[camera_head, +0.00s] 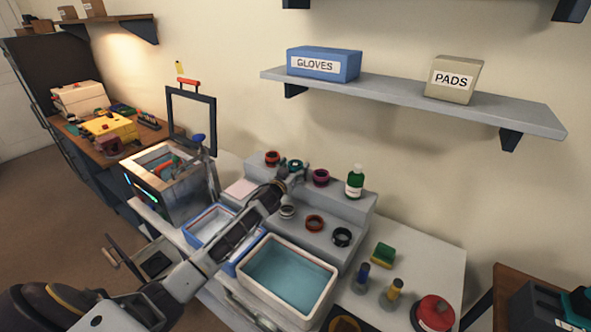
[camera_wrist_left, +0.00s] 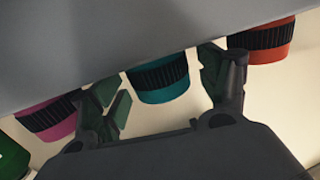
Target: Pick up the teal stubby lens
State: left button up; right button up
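The teal stubby lens (camera_head: 295,164) with a black ribbed band stands on the upper level of the grey stepped stand, partly hidden by my gripper in the head view. It shows larger in the left wrist view (camera_wrist_left: 163,84). My left gripper (camera_head: 287,174) is open at the lens. In the left wrist view its fingers (camera_wrist_left: 165,92) are spread to either side of the lens, with a gap showing at the right finger. Whether the left finger touches it I cannot tell. My right gripper is not in view.
A red lens (camera_head: 272,158) and a magenta lens (camera_head: 321,178) flank it closely. Several other lenses stand on the lower step. A green bottle (camera_head: 355,182) stands at the right end. A teal-filled tray (camera_head: 333,290) sits in front, and a wall shelf (camera_head: 420,97) hangs above.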

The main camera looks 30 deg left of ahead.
aim_at(294, 166)
pick_arm(q)
jog(key=c, duration=1)
jog(key=shift+r, duration=0.1)
jog(key=shift+r, duration=4.95)
jog(key=shift+s+f, duration=0.1)
